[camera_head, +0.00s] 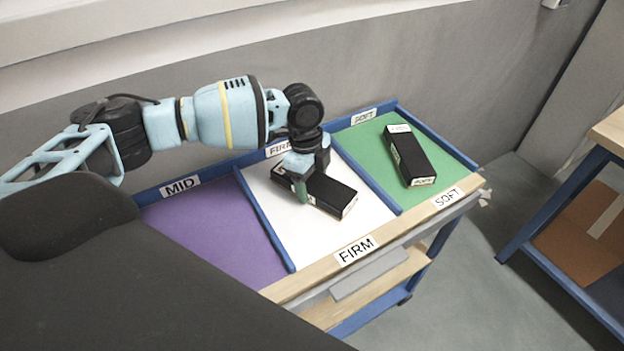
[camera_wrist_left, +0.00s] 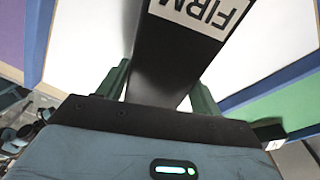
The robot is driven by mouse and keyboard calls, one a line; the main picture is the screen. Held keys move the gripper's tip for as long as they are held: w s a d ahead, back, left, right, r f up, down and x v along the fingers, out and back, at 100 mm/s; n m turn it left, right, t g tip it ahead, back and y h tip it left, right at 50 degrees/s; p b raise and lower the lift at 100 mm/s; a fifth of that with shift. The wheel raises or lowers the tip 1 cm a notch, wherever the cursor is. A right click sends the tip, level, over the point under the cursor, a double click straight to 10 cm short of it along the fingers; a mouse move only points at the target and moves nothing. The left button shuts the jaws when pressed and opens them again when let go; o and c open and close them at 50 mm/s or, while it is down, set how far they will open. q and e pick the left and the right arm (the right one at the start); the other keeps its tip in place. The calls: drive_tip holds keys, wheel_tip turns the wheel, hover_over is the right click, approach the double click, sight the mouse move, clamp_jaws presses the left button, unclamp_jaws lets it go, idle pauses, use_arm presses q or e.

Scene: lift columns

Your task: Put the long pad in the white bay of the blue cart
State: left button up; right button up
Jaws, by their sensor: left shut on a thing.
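The long pad is a black block (camera_head: 334,195) with a white label at its near end. It lies in or just above the white bay (camera_head: 283,228) of the blue cart (camera_head: 271,232); I cannot tell whether it touches the floor of the bay. My left gripper (camera_head: 303,188) points down and is shut on the pad. In the left wrist view the pad (camera_wrist_left: 178,62) runs between the two green fingers, and its end label reads FIRM. The gripper and wrist hide part of the pad's far end in the head view. My right gripper is not in view.
A purple bay (camera_head: 205,232) marked MID is to the left and looks empty where visible. A green bay (camera_head: 445,160) to the right holds another black pad (camera_head: 411,157). Blue dividers separate the bays. Another blue-framed table (camera_head: 545,235) stands at the right.

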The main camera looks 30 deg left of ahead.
use_arm(q)
drive_tip(key=o, duration=1.3)
drive_tip(key=shift+r, duration=0.1)
wheel_tip(320, 180, up, 12)
drive_tip(key=a, duration=0.1)
drive_tip(key=shift+a, duration=0.15)
